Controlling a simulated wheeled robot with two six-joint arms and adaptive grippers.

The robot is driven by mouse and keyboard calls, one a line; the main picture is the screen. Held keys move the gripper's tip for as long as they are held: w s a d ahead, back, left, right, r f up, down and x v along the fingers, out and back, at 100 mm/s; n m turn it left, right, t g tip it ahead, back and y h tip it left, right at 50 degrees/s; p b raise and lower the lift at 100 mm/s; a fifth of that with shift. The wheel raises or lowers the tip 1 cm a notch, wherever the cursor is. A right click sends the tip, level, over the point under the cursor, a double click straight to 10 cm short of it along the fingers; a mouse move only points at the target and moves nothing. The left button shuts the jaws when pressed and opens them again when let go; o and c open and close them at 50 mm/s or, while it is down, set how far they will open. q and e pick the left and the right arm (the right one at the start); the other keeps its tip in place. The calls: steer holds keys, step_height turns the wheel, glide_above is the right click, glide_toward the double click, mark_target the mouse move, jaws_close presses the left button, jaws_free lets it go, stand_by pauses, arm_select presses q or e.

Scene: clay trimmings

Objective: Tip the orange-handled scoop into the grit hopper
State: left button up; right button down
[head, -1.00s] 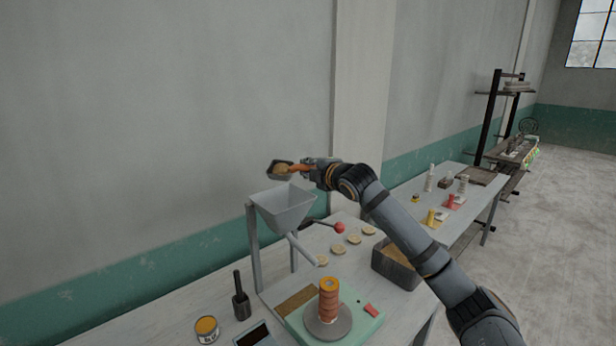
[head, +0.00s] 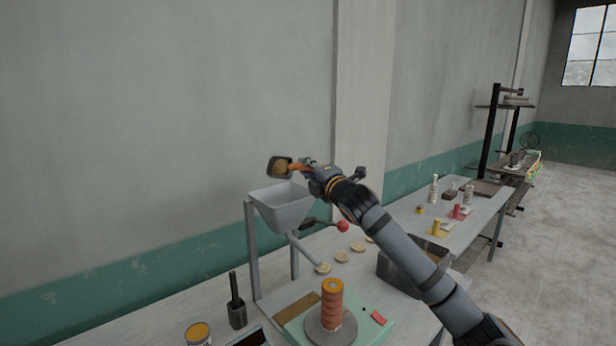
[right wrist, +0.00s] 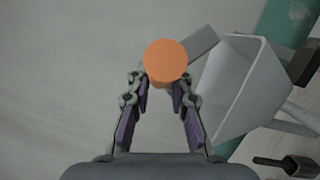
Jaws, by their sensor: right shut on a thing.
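The orange-handled scoop (head: 272,167) is in the air above the grit hopper (head: 283,209), a grey funnel on legs. The scoop is tilted, its mouth turned partly toward the head camera, and tan material shows inside it. My right gripper (head: 307,169) is shut on its orange handle. In the right wrist view the handle's round end (right wrist: 166,61) is between the fingers (right wrist: 161,97), and the hopper (right wrist: 246,85) is beside it to the right. No falling grit can be made out. My left gripper is not in view.
A red-knobbed lever (head: 342,226) is beside the hopper. On the table are pale discs (head: 341,256), a stack of orange rings (head: 332,304) on a green base, a dark holder (head: 237,314) and a tin (head: 198,333). A grey bin (head: 395,272) is partly behind my arm.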

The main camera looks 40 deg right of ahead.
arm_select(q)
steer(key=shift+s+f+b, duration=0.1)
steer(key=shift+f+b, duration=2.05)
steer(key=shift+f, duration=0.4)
arm_select(e)
steer(key=shift+s+a+f+n+t+y, duration=0.15)
steer(key=shift+f+n+t, duration=0.1)
steer(key=shift+n+t, duration=0.3)
steer(key=shift+a+f+n+t+y, duration=0.15)
steer(key=shift+n+t, duration=0.25)
steer(key=shift+n, duration=0.4)
steer(key=shift+s+a+f+n+t+y, duration=0.1)
steer(key=shift+f+n+t, duration=0.2)
steer(key=shift+n+t, duration=0.25)
